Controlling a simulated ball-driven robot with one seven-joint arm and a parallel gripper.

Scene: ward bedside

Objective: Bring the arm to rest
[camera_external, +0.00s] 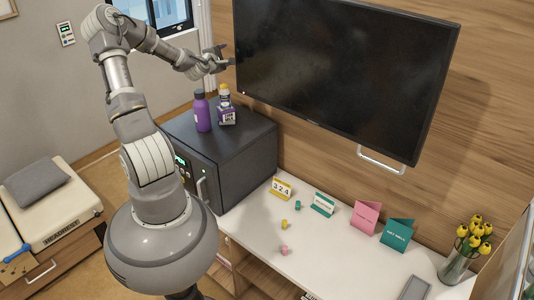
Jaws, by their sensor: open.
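My gripper (221,60) is at the upper middle of the external view, at the end of my raised, bent arm. It is open and I see nothing between its fingers. It appears in front of the left edge of the dark wall screen (340,70); I cannot tell the gap between them. Below it, a purple bottle (202,112) and a small white-and-purple box (227,115) with a bottle (224,95) on or behind it stand on top of the dark safe-like cabinet (240,150).
The white desk (340,255) holds a yellow number block (282,188), a green sign (323,204), pink (365,216) and teal (397,234) cards, small pegs (284,224), and a vase of yellow flowers (457,266). A bedside unit (50,205) with a grey cushion stands at left.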

